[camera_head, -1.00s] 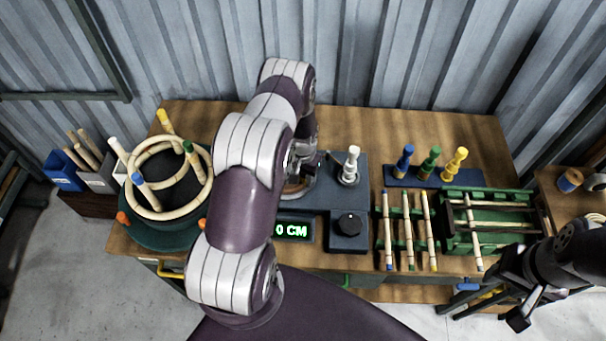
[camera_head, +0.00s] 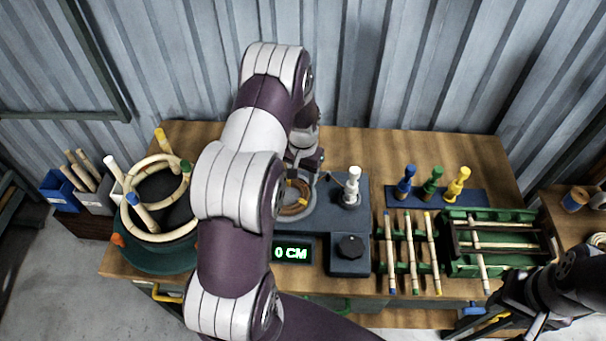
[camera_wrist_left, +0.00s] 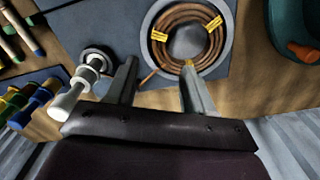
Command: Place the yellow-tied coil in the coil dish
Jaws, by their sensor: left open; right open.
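The yellow-tied coil (camera_wrist_left: 164,30), a brown ring of cane with yellow ties, lies inside a round grey dish (camera_wrist_left: 150,85) on the blue-grey device. In the head view the coil (camera_head: 296,198) is partly hidden by my left arm. My left gripper (camera_wrist_left: 160,68) is open; its fingers point at the dish's near side, and one fingertip overlaps the coil's edge in the picture. Whether it touches cannot be told. In the head view my left gripper (camera_head: 305,165) is just behind the coil. My right gripper (camera_head: 532,325) is open and empty at the lower right.
A green tub (camera_head: 155,256) with a pale cane ring and coloured pegs stands at left. A white peg (camera_head: 352,186) and dark knob (camera_head: 350,247) stand right of the dish. Coloured pegs, rods and a green rack (camera_head: 495,262) fill the table's right side.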

